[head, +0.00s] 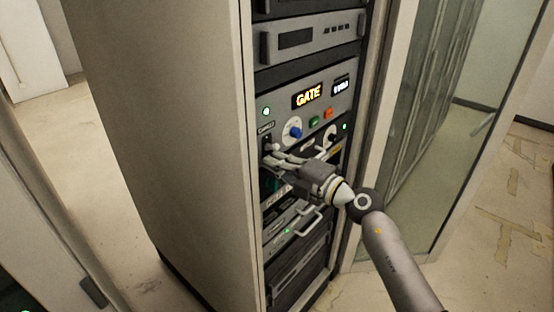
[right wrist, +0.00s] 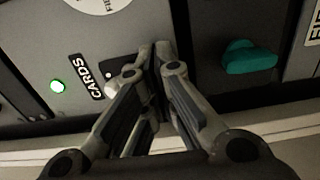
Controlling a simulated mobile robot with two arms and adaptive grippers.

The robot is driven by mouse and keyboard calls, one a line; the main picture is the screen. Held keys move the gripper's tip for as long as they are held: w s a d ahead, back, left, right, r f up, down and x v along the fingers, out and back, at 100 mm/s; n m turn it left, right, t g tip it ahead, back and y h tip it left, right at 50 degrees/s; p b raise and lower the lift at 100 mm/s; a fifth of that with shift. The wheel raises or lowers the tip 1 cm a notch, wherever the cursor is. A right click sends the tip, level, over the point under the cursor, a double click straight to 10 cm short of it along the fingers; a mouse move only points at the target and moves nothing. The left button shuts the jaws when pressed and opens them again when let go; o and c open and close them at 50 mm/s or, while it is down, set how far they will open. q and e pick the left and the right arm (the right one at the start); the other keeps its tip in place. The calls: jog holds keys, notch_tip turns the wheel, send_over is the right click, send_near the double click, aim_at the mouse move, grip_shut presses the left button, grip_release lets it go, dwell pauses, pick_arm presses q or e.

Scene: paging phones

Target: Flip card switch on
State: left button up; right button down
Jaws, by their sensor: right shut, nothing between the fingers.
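The card switch sits by the black CARDS label (right wrist: 90,75) in the right wrist view. A small pale rounded tip (right wrist: 112,88), which looks like its lever, shows just left of my fingers and is partly hidden by them. My right gripper (right wrist: 157,60) is shut and empty, with its fingertips close to the panel beside the switch. I cannot tell whether the fingers touch the lever. In the head view my right gripper (head: 270,154) is at the left edge of the rack panel, just below the CARDS label (head: 265,127). My left gripper is not in view.
A lit green lamp (right wrist: 57,86) is beside the label. A teal knob (right wrist: 249,58) is right of the fingers. The panel has a GATE display (head: 308,95), a blue knob (head: 295,132) and green and orange buttons. A metal handle (head: 308,220) juts out below. A glass door (head: 425,130) stands right.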

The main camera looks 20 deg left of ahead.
jog(key=p+v, duration=0.4)
jog(key=v, duration=0.4)
dwell(0.4)
jog(key=shift+f, duration=0.15)
